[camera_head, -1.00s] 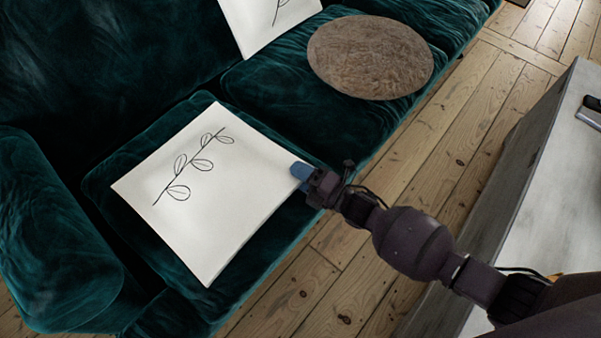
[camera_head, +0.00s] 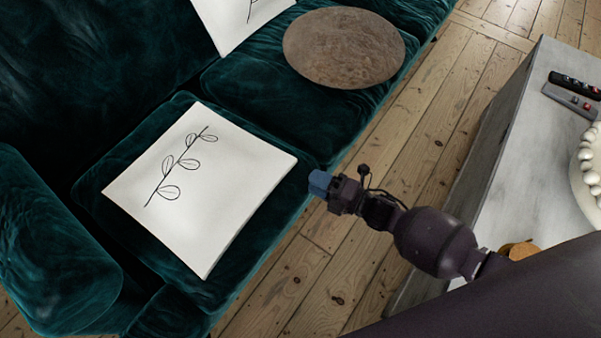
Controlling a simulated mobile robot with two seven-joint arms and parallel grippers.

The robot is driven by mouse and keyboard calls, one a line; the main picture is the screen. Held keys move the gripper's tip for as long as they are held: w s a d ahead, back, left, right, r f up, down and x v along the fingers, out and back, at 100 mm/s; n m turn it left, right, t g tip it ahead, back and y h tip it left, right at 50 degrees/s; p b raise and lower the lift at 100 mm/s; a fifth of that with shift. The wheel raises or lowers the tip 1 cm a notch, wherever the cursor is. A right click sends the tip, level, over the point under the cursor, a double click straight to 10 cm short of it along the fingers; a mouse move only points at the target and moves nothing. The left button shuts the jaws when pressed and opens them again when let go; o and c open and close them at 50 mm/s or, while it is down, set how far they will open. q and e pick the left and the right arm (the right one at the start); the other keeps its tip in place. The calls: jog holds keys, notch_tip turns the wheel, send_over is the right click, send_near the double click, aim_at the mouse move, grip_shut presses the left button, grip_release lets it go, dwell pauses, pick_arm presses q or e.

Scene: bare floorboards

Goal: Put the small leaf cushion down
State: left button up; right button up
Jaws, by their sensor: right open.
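The small leaf cushion (camera_head: 222,205) is white with a black leaf-sprig drawing. It lies flat on the near seat of the dark green velvet sofa (camera_head: 270,115). My right gripper (camera_head: 319,184) has blue fingertips and is open and empty. It is just right of the cushion's right corner, apart from it, over the sofa's front edge and the floor. My left gripper is not in view.
A round brown cushion (camera_head: 343,48) lies on the farther seat. Another white leaf-print cushion (camera_head: 235,18) leans at the sofa back. A grey table (camera_head: 510,170) at right bears remotes (camera_head: 572,100) and white beads (camera_head: 588,165). Bare floorboards (camera_head: 420,120) lie between.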

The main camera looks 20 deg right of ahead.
jog(key=shift+v, duration=1.25)
jog(key=shift+w+r, duration=0.1)
